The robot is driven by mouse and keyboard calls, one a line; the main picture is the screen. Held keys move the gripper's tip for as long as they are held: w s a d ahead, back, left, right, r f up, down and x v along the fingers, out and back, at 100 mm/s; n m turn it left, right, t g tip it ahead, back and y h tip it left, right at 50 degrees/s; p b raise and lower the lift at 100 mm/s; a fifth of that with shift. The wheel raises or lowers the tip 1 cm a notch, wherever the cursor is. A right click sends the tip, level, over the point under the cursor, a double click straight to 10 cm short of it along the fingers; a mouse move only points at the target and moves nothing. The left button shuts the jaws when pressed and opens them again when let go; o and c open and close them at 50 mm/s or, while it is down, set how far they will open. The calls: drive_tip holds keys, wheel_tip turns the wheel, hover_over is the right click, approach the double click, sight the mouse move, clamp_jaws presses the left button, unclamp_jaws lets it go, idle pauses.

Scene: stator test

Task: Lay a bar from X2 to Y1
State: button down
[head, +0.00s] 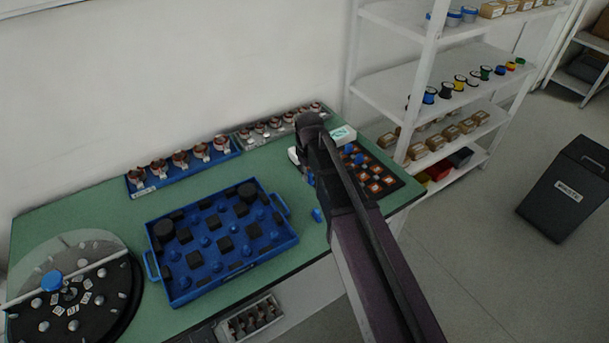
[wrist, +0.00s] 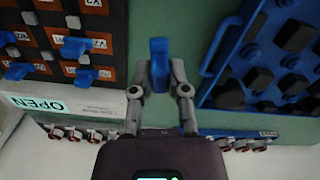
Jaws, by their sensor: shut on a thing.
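My gripper (wrist: 159,75) is shut on a blue bar (wrist: 159,55) in the wrist view, held between the two fingertips over the green table. In the head view my arm hides most of the gripper, and a small blue piece (head: 317,214) shows beside it. The dark board (head: 385,190) with orange labelled squares lies right of the arm; it also shows at the left of the wrist view (wrist: 115,60). One upside-down label (wrist: 98,44) seems to read X2, with a blue piece (wrist: 74,47) beside it. I cannot make out Y1.
A blue tray (head: 295,238) with blue and black parts lies left of the arm. A lit OPEN sign (wrist: 38,104) stands beside the board. A round turntable (head: 130,300) is at the far left. White shelves (head: 385,70) stand right of the table, with a dark bin (head: 565,190) beyond.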

drive_tip(key=w+d+f+n+b, duration=0.1)
drive_tip(key=w+d+n, duration=0.4)
drive_tip(key=d+n, duration=0.6)
drive_tip(key=shift+w+d+f+n+b, duration=0.2)
drive_tip(key=shift+d+f+n+b, duration=0.1)
drive_tip(key=shift+n, duration=2)
drive_tip(key=shift+f, duration=0.15)
drive_tip(key=shift+f+b, duration=2.55)
drive_tip(key=shift+b, duration=0.1)
drive_tip(key=shift+f+b, duration=0.7)
drive_tip(key=shift+b, duration=0.05)
drive_tip(key=c, duration=0.5)
unclamp_jaws()
drive_tip(key=shift+c, duration=0.2)
